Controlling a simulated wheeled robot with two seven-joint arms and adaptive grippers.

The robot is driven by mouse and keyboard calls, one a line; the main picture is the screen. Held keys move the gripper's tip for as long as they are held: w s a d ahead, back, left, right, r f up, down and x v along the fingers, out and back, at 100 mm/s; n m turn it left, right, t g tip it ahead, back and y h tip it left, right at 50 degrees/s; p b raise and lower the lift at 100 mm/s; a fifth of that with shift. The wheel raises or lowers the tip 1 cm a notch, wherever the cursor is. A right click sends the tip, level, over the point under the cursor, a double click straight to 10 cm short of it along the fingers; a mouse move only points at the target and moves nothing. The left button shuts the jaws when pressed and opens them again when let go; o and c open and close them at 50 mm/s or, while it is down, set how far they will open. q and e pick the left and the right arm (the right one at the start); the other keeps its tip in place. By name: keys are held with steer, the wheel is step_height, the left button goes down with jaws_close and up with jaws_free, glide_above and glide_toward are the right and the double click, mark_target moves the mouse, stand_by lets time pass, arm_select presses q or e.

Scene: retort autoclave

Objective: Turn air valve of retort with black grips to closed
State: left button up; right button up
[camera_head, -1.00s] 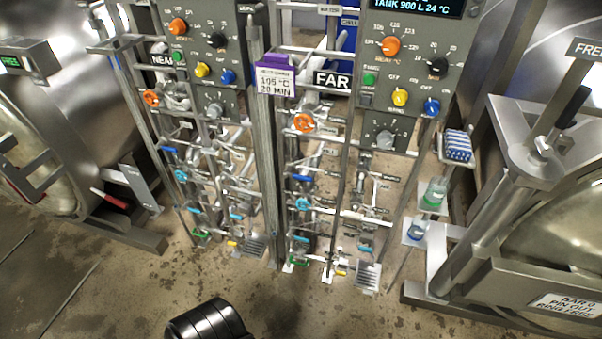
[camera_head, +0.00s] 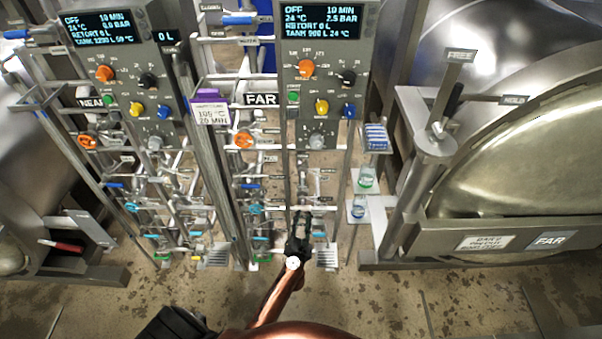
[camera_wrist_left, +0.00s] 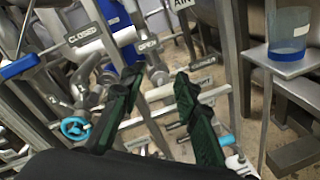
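The far retort (camera_head: 500,150) on the right has a black grip (camera_head: 452,101) on its lever. Its control stand has grey pipes and valves below the panel (camera_head: 318,100). My left gripper (camera_head: 300,216) is in front of the lower pipes of that stand. In the left wrist view its two dark fingers (camera_wrist_left: 158,76) are open and apart, with a grey valve part (camera_wrist_left: 155,70) showing past them. A CLOSED plate (camera_wrist_left: 84,34) and an OPEN plate (camera_wrist_left: 148,43) are just beyond. An AIR label (camera_wrist_left: 182,3) is at the top edge. I cannot tell if the fingers touch anything. My right gripper is out of view.
A cyan hand wheel (camera_wrist_left: 75,128) and a blue lever (camera_wrist_left: 20,66) are left of the fingers. A blue-filled beaker (camera_wrist_left: 288,35) stands on a bracket (camera_wrist_left: 283,65) at the right. The near panel (camera_head: 125,75) is at the left. Open floor (camera_head: 420,305) lies in front.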

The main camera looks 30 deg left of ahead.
mark_target(303, 179)
arm_select(q)
step_height(303, 179, up, 13)
steer(key=w+a+n+y+p, duration=0.2)
steer(key=w+n, duration=0.1)
steer(key=n, duration=0.5)
steer(key=x, duration=0.5)
steer(key=shift+w+a+r+b, duration=0.15)
steer(key=shift+w+a+b, duration=0.1)
steer(key=shift+w+b, duration=0.1)
steer(key=shift+w+a, duration=0.4)
steer(key=shift+w, duration=0.2)
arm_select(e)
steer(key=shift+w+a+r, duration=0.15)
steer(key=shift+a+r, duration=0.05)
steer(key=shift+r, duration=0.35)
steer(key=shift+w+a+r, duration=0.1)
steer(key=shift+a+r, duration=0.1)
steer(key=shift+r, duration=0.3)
arm_select(q)
steer(key=shift+c, duration=0.3)
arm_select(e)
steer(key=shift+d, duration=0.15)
arm_select(q)
steer(key=shift+c, duration=0.8)
jaws_close()
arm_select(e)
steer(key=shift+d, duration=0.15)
